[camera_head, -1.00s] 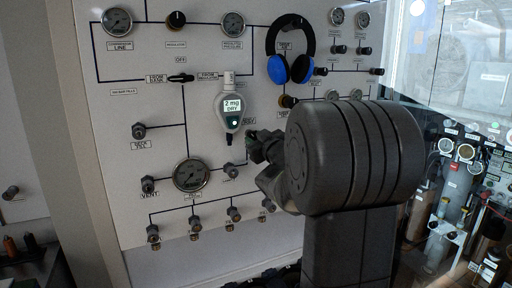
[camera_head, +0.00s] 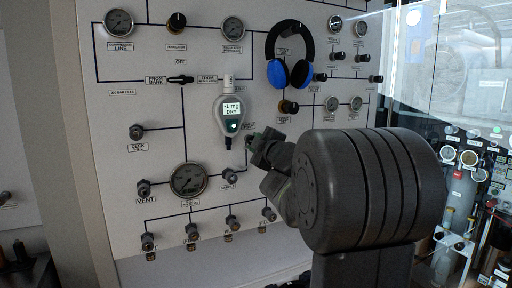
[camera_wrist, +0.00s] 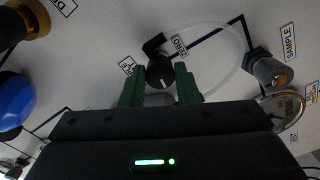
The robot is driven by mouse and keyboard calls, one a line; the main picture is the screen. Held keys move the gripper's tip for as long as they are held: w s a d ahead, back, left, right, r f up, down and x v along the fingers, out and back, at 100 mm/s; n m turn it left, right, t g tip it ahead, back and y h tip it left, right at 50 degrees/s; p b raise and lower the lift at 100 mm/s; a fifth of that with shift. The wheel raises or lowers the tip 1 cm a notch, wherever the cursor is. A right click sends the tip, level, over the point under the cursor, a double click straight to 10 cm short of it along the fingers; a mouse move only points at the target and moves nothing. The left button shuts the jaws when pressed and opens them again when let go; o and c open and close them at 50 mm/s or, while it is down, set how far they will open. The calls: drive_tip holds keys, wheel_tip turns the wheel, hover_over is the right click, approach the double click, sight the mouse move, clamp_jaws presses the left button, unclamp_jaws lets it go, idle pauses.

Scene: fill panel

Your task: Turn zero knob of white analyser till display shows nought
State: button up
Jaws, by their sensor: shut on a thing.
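The white analyser (camera_head: 229,108) hangs on the panel in the head view. Its lit display reads "-1 mg DRY".
Blue-and-black headphones (camera_head: 290,58) hang above my gripper. A large gauge (camera_head: 188,180) and several valves sit lower on the panel. In the wrist view a clear tube (camera_wrist: 238,78) curves right of the knob towards the "SAMPLE" fitting (camera_wrist: 269,70). Glass stands at the right.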

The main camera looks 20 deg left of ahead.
idle(0.3)
drive_tip(key=o, duration=1)
drive_tip(key=shift+c, duration=0.2)
drive_tip(key=v, duration=1.3)
drive_tip(key=shift+s+d, duration=0.25)
drive_tip(key=shift+s, duration=0.05)
idle(0.3)
